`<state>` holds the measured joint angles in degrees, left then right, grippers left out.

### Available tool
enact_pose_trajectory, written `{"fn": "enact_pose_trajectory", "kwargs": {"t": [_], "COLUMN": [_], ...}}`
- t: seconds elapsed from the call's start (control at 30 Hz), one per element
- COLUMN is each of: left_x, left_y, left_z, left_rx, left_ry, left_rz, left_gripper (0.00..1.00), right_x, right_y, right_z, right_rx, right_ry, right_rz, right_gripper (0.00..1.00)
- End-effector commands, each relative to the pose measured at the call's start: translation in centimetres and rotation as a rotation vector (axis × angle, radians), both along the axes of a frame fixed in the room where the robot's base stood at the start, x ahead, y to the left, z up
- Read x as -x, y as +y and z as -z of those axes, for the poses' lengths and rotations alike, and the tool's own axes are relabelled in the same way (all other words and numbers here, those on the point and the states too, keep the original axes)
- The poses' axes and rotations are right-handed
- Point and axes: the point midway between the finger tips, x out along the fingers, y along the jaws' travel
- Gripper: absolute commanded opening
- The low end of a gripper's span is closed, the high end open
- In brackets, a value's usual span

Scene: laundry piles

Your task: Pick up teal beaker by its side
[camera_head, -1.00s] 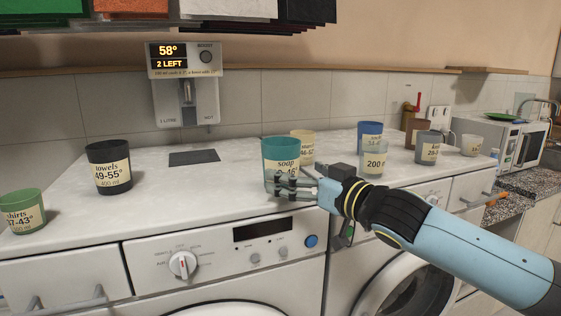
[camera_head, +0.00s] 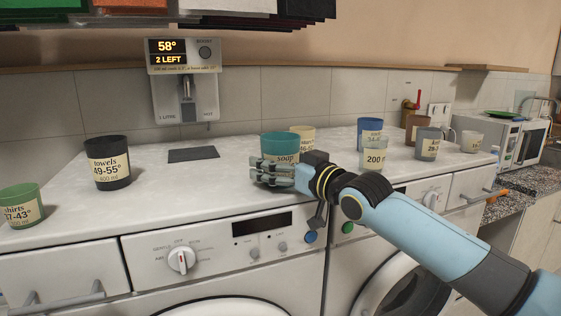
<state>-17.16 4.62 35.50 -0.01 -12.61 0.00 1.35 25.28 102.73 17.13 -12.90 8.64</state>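The teal beaker (camera_head: 281,143), labelled "soap", stands upright on the white counter top near its front edge. My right gripper (camera_head: 268,173) comes in from the right, just in front of the beaker, and hides its lower part and most of its label. The fingers point left and overlap the beaker's lower side in this view. I cannot tell whether they touch it or how far apart they are. My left gripper is not in view.
A pale yellow beaker (camera_head: 305,134) stands close behind the teal one. A clear 200 ml beaker (camera_head: 374,154) and a blue beaker (camera_head: 370,129) are to the right. A black beaker (camera_head: 108,165) and a green beaker (camera_head: 20,207) stand left. The counter (camera_head: 210,195) between is clear.

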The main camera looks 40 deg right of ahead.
Motion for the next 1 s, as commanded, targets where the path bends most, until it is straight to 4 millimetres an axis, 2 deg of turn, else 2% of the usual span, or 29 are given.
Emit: {"fn": "enact_pose_trajectory", "kwargs": {"t": [0.03,0.4,0.73,1.0], "left_x": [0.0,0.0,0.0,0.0], "left_y": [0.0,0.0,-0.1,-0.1], "left_z": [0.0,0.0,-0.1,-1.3], "left_rx": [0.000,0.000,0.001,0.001], "left_ry": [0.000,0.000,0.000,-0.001], "left_rz": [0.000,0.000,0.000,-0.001], "left_gripper": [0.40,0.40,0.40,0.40], "right_x": [0.0,0.0,0.0,-0.3], "right_y": [0.0,0.0,0.0,-0.3], "right_z": [0.0,0.0,-0.2,-1.6], "right_rx": [0.000,0.000,0.000,0.000], "right_ry": [0.000,0.000,-0.001,-0.002], "right_rz": [0.000,0.000,0.000,0.003], "right_gripper": [0.90,0.43,0.42,0.42]}}
